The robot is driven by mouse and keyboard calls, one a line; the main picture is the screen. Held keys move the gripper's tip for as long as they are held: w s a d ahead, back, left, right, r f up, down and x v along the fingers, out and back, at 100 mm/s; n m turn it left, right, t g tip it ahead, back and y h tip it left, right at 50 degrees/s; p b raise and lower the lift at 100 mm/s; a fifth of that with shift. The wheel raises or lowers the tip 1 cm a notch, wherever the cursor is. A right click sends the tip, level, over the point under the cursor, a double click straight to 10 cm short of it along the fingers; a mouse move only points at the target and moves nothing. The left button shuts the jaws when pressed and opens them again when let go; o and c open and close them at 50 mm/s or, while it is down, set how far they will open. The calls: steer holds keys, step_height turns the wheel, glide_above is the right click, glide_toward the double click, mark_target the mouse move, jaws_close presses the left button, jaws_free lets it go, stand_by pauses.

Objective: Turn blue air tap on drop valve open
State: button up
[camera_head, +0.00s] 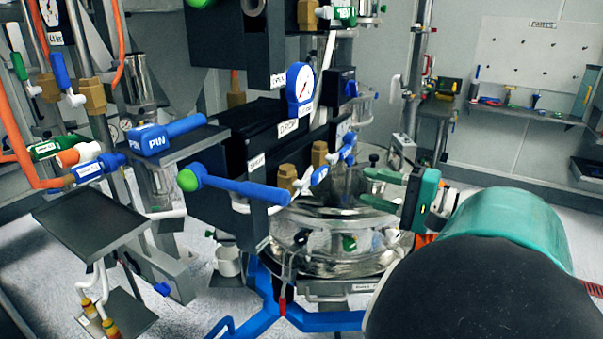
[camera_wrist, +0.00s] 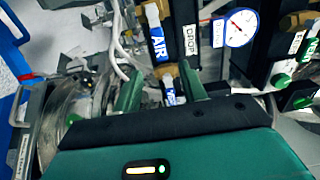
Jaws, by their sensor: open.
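A blue tap handle lettered AIR (camera_wrist: 156,36) stands beside a dark block with a DROP label (camera_wrist: 190,40) in the wrist view. A second, smaller blue-and-white piece (camera_wrist: 169,90) shows between my fingers, beyond them. In the head view two small blue handles sit by brass fittings, one higher (camera_head: 347,151) and one lower (camera_head: 319,176); I cannot tell which is the drop valve's. My gripper (camera_head: 382,189) is open, its green fingers pointing left at these handles, apart from them. Its fingertips also show in the wrist view (camera_wrist: 160,84). Contact is not visible.
A shiny round vessel (camera_head: 335,240) lies below my gripper. A long blue lever with a green end (camera_head: 240,189) sticks out in front of the dark panels. A blue-rimmed gauge (camera_head: 301,86) is above the handles. A blue PIN block (camera_head: 150,139) rests on a shelf at left.

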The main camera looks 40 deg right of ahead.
mark_target(324, 175)
steer(key=x, duration=1.1)
steer(key=shift+w+a, duration=0.15)
steer(key=shift+w, duration=0.2)
jaws_close()
